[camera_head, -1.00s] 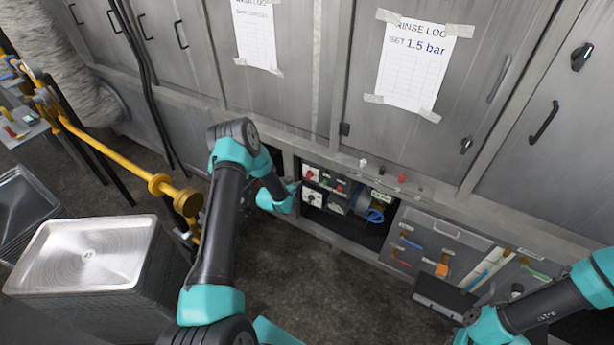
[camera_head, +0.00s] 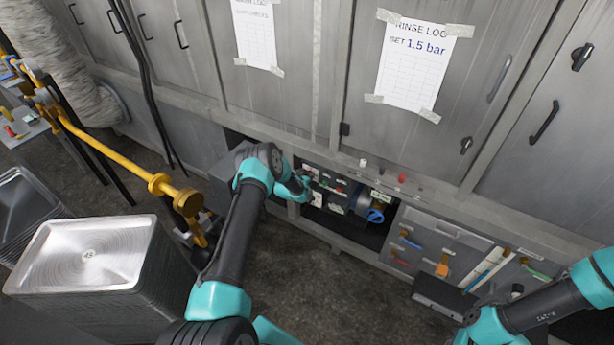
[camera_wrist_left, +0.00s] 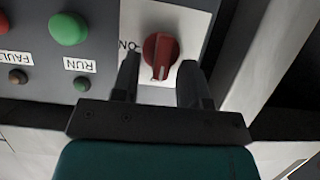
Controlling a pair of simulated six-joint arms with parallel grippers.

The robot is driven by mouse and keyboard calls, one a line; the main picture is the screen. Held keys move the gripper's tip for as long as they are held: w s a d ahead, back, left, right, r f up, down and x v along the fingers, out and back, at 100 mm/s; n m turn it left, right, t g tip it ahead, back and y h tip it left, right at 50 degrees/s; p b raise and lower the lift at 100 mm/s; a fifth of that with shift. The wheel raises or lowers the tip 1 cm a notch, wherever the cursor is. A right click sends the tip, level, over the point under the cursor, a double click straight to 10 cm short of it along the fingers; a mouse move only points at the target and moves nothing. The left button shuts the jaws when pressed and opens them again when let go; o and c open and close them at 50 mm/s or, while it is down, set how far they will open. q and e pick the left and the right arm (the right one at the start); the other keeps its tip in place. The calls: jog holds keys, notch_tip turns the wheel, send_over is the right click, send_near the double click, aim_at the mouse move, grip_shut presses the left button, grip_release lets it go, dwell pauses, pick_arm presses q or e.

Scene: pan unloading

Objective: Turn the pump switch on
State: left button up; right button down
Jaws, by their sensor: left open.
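The red rotary switch (camera_wrist_left: 161,56) sits on a pale plate in the left wrist view, with a label at its left that seems to read ON. A light mark on the knob points down in the picture. My left gripper (camera_wrist_left: 160,62) is open, with one finger on each side of the knob. Whether the fingers touch it I cannot tell. In the head view my left gripper (camera_head: 304,188) is at the left end of the control panel (camera_head: 338,190), and my arm hides part of it. My right arm is at the lower right; its gripper does not show.
A green button (camera_wrist_left: 68,28) and labelled small lamps are left of the switch. Cabinet doors rise above.

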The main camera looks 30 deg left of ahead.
pick_arm(q)
jog(key=shift+c, duration=0.3)
grip_shut()
jog(key=shift+w+m, duration=0.1)
jog(key=shift+m, duration=0.2)
dwell(0.3)
jog(key=shift+d+m+y, duration=0.3)
jog(key=shift+m+y, duration=0.5)
jog(key=shift+m, duration=0.1)
jog(key=shift+d+f+m+t+y, duration=0.25)
jog(key=shift+m+t+y, duration=0.45)
jog(key=shift+m, duration=1.15)
jog(key=shift+d+f+m+t+y, duration=0.1)
jog(key=shift+f+m+t+y, duration=0.2)
jog(key=shift+m+y, duration=1.2)
jog(key=shift+d+f+m+t+y, duration=0.2)
jog(key=shift+m+t+y, duration=0.25)
jog(key=shift+m, duration=1.8)
jog(key=shift+w, duration=0.1)
